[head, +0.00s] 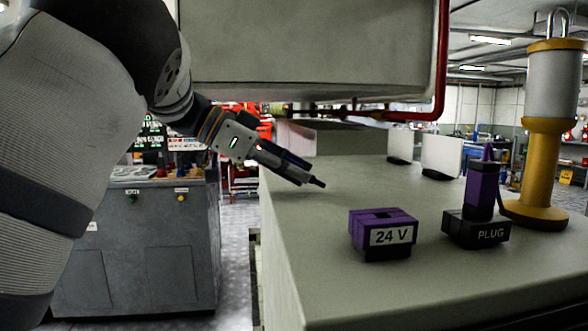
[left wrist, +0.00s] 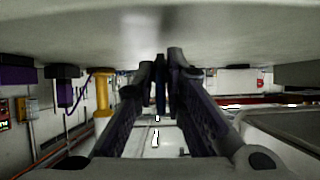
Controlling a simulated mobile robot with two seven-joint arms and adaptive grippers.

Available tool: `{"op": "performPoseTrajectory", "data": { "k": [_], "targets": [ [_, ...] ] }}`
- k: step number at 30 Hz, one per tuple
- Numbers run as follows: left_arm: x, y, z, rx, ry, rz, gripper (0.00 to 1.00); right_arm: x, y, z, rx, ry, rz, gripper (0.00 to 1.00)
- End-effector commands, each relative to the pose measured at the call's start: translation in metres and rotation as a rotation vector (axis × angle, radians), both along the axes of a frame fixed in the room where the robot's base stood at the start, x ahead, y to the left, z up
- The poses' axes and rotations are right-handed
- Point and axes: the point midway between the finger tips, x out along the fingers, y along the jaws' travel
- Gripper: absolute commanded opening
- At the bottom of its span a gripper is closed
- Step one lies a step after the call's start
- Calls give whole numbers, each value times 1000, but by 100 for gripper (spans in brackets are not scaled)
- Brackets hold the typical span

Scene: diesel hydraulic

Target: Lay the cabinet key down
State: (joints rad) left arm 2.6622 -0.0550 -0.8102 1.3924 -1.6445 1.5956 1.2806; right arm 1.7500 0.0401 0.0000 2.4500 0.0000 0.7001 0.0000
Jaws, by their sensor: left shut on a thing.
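My left gripper (head: 306,178) reaches in from the left, just above the pale bench top (head: 340,250) near its left edge. In the left wrist view its fingers (left wrist: 160,78) are closed on a thin dark thing (left wrist: 160,92), which I take to be the cabinet key. Little of the key shows between the fingers, and its shape is hard to make out. In the head view the small dark tip at the fingers' end lies close over the surface; I cannot tell whether it touches. My right gripper is in neither view.
A purple block marked 24 V (head: 383,233), a purple plug on a black PLUG base (head: 477,228) and a yellow-based lamp (head: 541,150) stand to the right. A grey cabinet (head: 310,45) with a red pipe overhangs the back.

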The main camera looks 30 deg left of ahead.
Motion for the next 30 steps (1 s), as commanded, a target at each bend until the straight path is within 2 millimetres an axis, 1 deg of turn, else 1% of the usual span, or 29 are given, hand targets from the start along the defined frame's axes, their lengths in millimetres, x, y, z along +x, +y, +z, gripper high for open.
{"op": "performPoseTrajectory", "data": {
  "k": [2,3,5,13,16,20,24,27,30],
  "targets": [
    [0,0,0,0,0,0,0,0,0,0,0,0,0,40],
    [0,0,0,0,0,0,20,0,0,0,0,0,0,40],
    [0,0,0,0,0,0,34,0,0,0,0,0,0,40],
    [0,0,0,0,0,0,35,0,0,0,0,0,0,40],
    [-4,6,5,0,-2,0,35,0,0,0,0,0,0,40],
    [-20,27,20,-2,-3,3,35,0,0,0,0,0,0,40],
    [-40,54,40,-1,-4,2,35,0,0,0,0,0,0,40],
    [-52,69,50,0,-2,1,35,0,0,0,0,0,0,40],
    [-59,79,57,0,-1,2,35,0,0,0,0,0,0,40]
  ]
}}
